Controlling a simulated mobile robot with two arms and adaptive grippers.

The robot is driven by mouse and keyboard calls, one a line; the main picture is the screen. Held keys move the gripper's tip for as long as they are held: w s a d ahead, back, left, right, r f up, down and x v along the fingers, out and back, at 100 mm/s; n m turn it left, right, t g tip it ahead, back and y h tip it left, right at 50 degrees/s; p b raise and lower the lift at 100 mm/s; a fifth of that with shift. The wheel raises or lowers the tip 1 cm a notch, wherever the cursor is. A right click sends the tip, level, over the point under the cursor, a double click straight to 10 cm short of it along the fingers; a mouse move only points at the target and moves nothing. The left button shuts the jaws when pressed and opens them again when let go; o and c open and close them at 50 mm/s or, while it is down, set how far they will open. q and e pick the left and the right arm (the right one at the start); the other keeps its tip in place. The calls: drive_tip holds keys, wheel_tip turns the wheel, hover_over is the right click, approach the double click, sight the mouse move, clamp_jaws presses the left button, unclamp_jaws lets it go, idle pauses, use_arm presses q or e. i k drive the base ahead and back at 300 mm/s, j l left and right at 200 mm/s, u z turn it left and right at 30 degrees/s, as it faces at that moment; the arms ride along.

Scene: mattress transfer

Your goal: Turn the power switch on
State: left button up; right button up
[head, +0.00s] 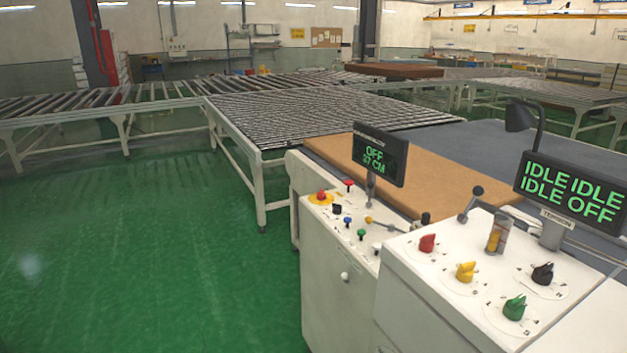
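No switch carries a label that I can read as power. The left control panel (310,222) has a red button on a yellow disc (321,197), a red knob (348,184), a black knob (337,209), a blue knob (347,221), a green knob (361,234) and a lever (380,222). Its display (380,155) reads OFF and a CM figure. The right console (405,255) has red (427,243), yellow (466,271), black (542,273) and green (514,307) rotary knobs. Its display (570,188) reads IDLE IDLE, IDLE OFF. Neither gripper is in view.
A brown slab (430,180) lies behind the panels beside a grey bed surface (490,150). Roller conveyors (310,115) stretch behind. A black lever (470,204) and a clear cylinder (497,235) stand on the right console. Green floor (150,250) at left is clear.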

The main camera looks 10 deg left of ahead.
sight(321, 195)
drive_tip(key=i+j, duration=0.7)
drive_tip(key=i+j+z, duration=0.15)
drive_tip(key=i+j, duration=0.5)
drive_tip(key=j, duration=0.1)
